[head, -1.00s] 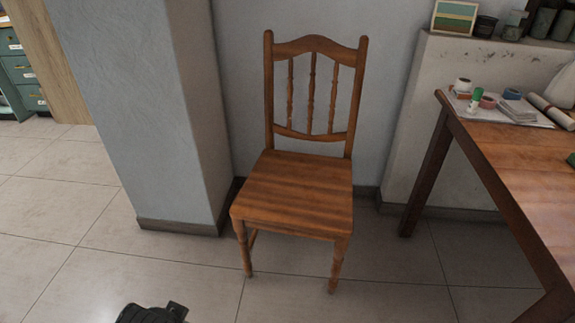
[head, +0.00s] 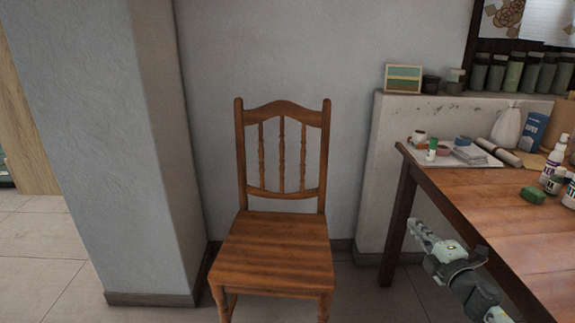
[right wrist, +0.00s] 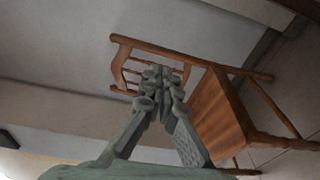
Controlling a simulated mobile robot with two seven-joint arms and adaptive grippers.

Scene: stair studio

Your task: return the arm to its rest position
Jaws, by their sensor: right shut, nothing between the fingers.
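My right gripper (head: 414,227) is in the head view, low beside the left edge of the wooden table (head: 432,190), in front of the table leg. It points up and to the left, with the arm coming from the bottom right. In the right wrist view its fingers (right wrist: 160,74) are together, with nothing between them. My left gripper is not in view.
A wooden chair (head: 272,250) stands by the wall, left of the gripper; it also shows in the right wrist view (right wrist: 220,112). A pillar (head: 110,150) is further left.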

